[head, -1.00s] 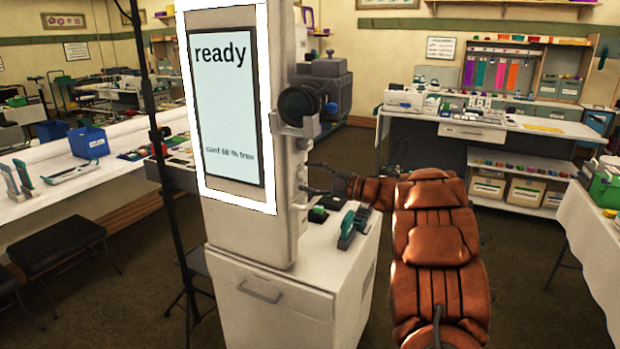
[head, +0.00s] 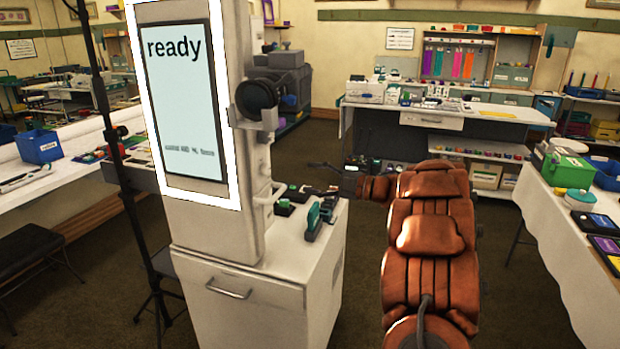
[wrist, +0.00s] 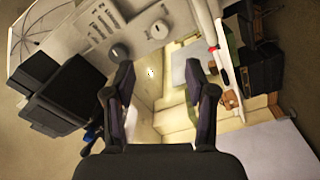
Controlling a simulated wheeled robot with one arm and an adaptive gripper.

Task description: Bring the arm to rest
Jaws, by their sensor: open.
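My arm (head: 430,240), in a brown padded cover, reaches forward from the bottom of the head view and bends left at its far end. My gripper (head: 322,180) is at that end, beside the white booth column and above its cabinet top. In the wrist view the two dark fingers of my gripper (wrist: 160,82) stand apart with nothing between them. The gripper is open and empty.
The booth column (head: 262,170) has a lit screen (head: 182,110) reading "ready". Its white cabinet (head: 250,300) holds a green-and-dark stapler-like tool (head: 314,222). A table (head: 560,220) stands at right, a workbench (head: 440,118) behind. Floor around the arm is clear.

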